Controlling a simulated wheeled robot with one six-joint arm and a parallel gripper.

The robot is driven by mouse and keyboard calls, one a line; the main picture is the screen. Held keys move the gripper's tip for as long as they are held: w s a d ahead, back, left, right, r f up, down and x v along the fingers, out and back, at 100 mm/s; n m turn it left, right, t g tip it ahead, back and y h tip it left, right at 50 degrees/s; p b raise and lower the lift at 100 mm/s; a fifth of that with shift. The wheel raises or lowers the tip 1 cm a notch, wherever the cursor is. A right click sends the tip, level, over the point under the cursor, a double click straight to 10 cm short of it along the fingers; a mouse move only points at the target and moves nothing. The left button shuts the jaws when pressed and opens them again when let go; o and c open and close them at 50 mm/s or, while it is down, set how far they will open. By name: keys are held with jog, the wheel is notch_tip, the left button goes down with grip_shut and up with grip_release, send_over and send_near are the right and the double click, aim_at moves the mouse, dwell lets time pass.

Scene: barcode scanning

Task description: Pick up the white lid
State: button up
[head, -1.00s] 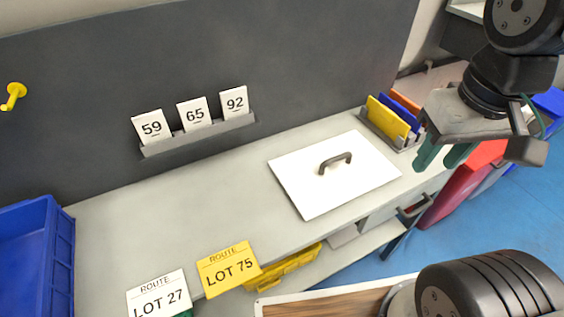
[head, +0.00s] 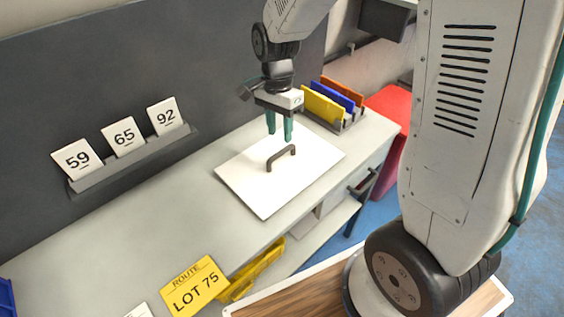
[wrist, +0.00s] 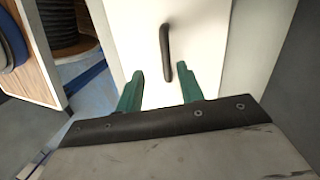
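The white lid (head: 246,183) lies flat on the grey bench, with a dark bar handle (head: 283,158) standing up at its middle. My gripper (head: 279,136) hangs above the lid, fingers pointing down, just behind the handle in the head view. Its two green fingers are apart with nothing between them. In the wrist view the open gripper (wrist: 160,83) shows over the white lid (wrist: 200,35). The handle (wrist: 166,52) lies ahead of the fingertips there, lined up with the gap between them.
A rack of yellow, blue and orange panels (head: 330,102) stands at the bench's right end, close to my gripper. A card rail with numbers (head: 133,157) is on the back wall. The bench left of the lid is clear.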

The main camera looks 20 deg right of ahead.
aim_at(281, 151)
jog(key=shift+w+f, duration=0.15)
jog(key=shift+f, duration=0.4)
jog(key=f, duration=0.7)
jog(key=shift+s+d+f, duration=0.2)
jog(key=shift+f, duration=0.1)
grip_shut()
